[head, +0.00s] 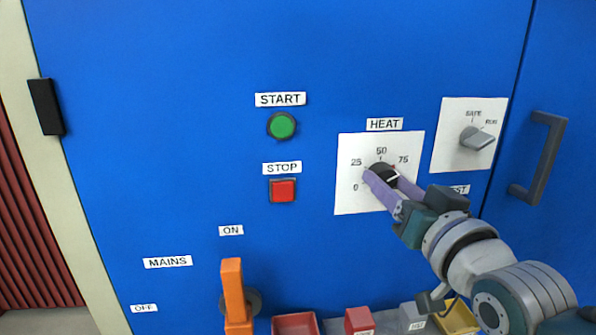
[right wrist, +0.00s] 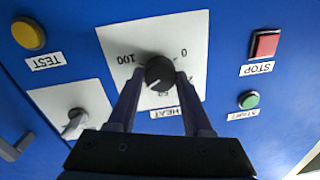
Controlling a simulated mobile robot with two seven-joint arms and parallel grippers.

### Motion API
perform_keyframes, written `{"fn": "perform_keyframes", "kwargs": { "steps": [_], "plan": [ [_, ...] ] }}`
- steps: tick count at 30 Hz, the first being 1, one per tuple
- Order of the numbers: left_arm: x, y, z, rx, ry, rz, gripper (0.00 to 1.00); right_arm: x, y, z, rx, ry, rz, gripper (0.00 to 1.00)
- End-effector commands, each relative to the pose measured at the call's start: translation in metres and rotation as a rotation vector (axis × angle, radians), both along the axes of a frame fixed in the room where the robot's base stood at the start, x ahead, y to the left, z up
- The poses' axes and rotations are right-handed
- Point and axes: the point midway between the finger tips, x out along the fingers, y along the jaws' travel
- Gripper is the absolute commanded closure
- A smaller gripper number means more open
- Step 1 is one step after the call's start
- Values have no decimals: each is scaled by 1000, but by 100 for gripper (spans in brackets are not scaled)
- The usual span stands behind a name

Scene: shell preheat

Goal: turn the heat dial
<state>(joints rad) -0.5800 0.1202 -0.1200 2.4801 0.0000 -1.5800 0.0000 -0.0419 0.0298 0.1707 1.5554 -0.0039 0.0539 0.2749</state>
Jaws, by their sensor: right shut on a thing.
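The heat dial (head: 381,170) is a round black knob on a white scale plate (head: 349,200) under the HEAT label, on the blue cabinet front. My right gripper (head: 380,178) reaches in from the lower right, its purple fingers shut on the dial, one on each side. The right wrist view shows the dial (right wrist: 159,73) upside down between the fingertips (right wrist: 158,80). Its white mark there points down and slightly left, between the 50 and the 100 side. The fingers and dial hide part of the scale. My left gripper is not in view.
The grey SAFE/RUN switch (head: 477,138) and a door handle (head: 537,158) are to the right. The green START button (head: 282,125) and red STOP button (head: 283,190) are to the left. An orange mains lever (head: 233,290) and coloured bins (head: 296,325) are below.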

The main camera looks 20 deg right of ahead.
Motion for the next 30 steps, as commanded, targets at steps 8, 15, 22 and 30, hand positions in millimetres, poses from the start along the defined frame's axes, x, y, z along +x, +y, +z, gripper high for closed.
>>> {"fn": "perform_keyframes", "kwargs": {
  "steps": [8, 15, 22, 30],
  "plan": [
    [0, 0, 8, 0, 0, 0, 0, 0, 0, 1, 256, -62, 0, 100],
    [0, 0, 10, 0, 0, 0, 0, 0, 0, 0, 476, -117, 1, 100],
    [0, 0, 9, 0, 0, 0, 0, 0, 0, -1, 679, -166, 1, 100],
    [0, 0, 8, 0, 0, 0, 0, 0, 0, -2, 864, -210, 1, 100]
  ]
}}
